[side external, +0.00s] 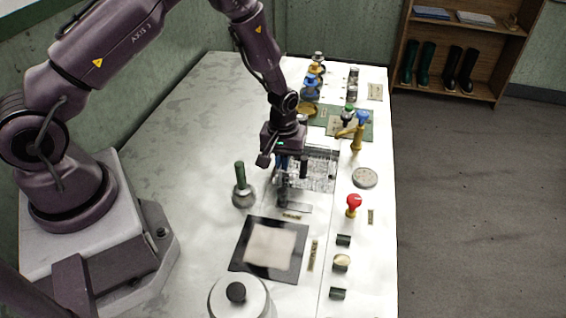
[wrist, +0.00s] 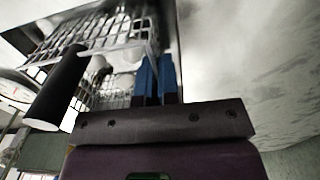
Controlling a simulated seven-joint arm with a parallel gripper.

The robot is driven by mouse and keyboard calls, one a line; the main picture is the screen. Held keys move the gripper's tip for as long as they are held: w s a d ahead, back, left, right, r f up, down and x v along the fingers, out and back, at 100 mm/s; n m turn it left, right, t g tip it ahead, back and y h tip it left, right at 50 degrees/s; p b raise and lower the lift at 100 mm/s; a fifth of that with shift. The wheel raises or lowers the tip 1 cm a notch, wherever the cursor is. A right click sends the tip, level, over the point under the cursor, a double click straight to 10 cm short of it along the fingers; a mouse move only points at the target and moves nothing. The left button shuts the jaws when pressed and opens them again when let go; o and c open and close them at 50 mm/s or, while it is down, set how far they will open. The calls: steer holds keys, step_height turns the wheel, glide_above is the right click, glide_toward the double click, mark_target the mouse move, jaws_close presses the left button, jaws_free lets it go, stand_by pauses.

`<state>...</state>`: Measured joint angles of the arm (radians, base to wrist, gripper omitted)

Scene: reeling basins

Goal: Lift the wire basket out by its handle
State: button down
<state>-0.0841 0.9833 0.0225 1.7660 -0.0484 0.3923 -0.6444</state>
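The wire basket (side external: 322,158) sits in the basin in the white counter. Its mesh (wrist: 118,28) fills the upper left of the wrist view, with pale rounded shapes behind the wires. A dark cylindrical grip (wrist: 58,85), which looks like the basket's handle, is left of my fingers and apart from them. It also shows as a short dark upright (side external: 303,166) in the side view. My gripper (side external: 283,180) points down at the basket's near left side. Its blue fingers (wrist: 156,62) are close together beside the basket's pale rim. I cannot tell whether they touch the rim.
A green-handled tool (side external: 241,188) stands left of my gripper. A black-framed pale panel (side external: 268,248) and a lidded pot (side external: 238,297) are in front. A red knob (side external: 354,204), a round dial (side external: 365,177) and a brass tap (side external: 357,135) line the right. The counter's left is clear.

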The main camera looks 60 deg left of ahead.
steer(key=shift+r, duration=4)
